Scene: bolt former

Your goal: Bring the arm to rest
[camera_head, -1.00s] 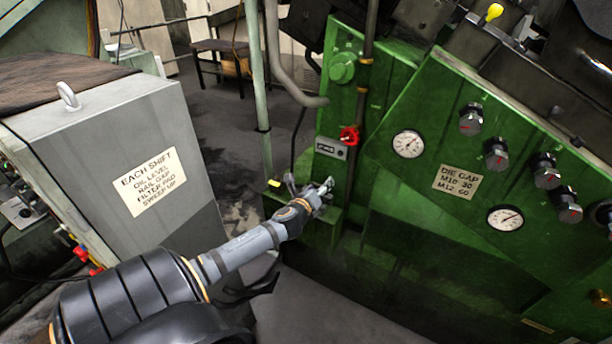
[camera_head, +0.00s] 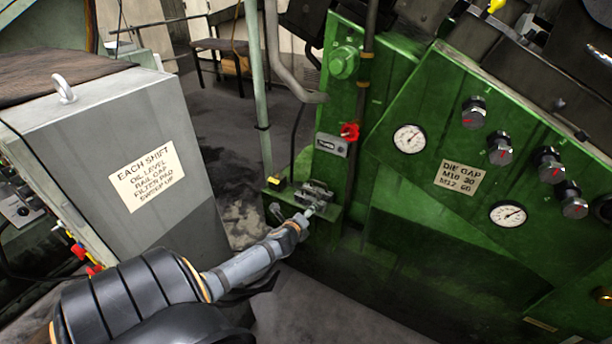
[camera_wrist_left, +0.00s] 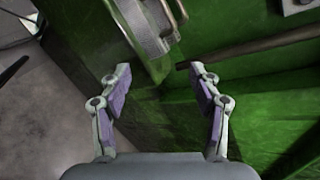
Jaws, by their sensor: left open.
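My left arm comes in from the lower left in the head view. Its gripper (camera_head: 309,212) is small there, just in front of a green ledge (camera_head: 327,218) at the foot of the machine's left panel. In the left wrist view the two fingers of the gripper (camera_wrist_left: 160,82) stand apart with nothing between them. Green machine surface lies beyond the fingertips. A grey metal part (camera_wrist_left: 146,28) is ahead of the left finger and a dark rod (camera_wrist_left: 255,46) ahead of the right one; contact cannot be told. My right gripper is in neither view.
A grey metal fitting (camera_head: 316,190) sits on the ledge. The green machine (camera_head: 420,240) with gauges and knobs fills the right. A grey cabinet (camera_head: 110,120) with a sign stands left. Dark floor (camera_head: 225,140) lies between.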

